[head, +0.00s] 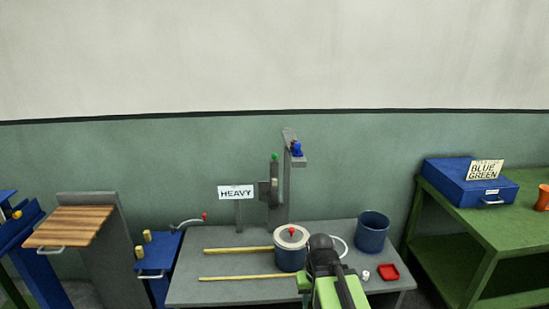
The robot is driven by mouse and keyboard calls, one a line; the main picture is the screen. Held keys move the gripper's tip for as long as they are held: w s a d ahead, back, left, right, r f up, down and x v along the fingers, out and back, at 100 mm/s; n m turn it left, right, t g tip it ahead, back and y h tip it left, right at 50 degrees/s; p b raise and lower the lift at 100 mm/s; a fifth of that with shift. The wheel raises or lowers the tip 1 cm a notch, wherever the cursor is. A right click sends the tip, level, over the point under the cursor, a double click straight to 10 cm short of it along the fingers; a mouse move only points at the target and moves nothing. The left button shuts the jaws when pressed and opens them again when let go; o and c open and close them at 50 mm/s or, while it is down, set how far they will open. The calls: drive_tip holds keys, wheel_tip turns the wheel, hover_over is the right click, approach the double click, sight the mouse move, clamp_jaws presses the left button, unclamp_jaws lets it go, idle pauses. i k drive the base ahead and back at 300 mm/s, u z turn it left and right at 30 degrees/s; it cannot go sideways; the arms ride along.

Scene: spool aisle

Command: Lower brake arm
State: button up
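An upright grey lever with a green knob (274,157) stands on a pivot block by the grey post (283,205) at the back of the grey table. It looks like the brake arm and is raised.
A lidded blue pot (290,258) with a red knob stands beside my gripper. Two yellow rods (240,278) lie left, a blue bucket (372,232) and red tray (389,272) right. A HEAVY sign (236,192) stands behind. A green bench (480,225) is at the right.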

sight(269, 190)
drive_tip(key=u, duration=0.35)
drive_tip(key=i, duration=1.25)
drive_tip(key=z, duration=0.35)
